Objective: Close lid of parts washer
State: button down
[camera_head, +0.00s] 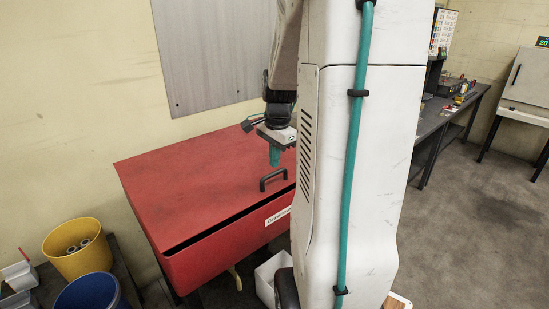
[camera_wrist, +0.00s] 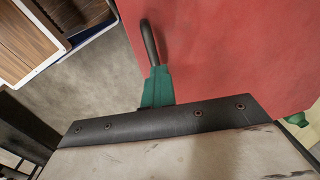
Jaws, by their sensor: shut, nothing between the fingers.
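The parts washer is a red box (camera_head: 215,258) with a flat red lid (camera_head: 190,175) that lies low over it. A dark gap shows under the lid's front edge. A black bar handle (camera_head: 273,180) stands on the lid near its front right. My gripper (camera_head: 274,158) has teal fingers, shut and empty, pointing down just above and behind the handle. In the wrist view the gripper (camera_wrist: 158,80) overlaps the handle (camera_wrist: 150,42), with the red lid (camera_wrist: 235,50) on the right. I cannot tell whether the fingers touch the handle or lid.
My white column hides the washer's right end. A yellow bucket (camera_head: 78,250) and a blue bucket (camera_head: 88,293) stand at the lower left. A white bin (camera_head: 267,280) is in front of the washer. A grey panel (camera_head: 209,55) hangs behind. Open floor (camera_head: 480,220) lies right.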

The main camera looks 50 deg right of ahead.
dwell(0.7)
jog(key=c, duration=1.5)
grip_release()
jog(key=shift+o, duration=0.2)
notch_tip(320, 180, up, 8)
jog(key=shift+s, duration=0.35)
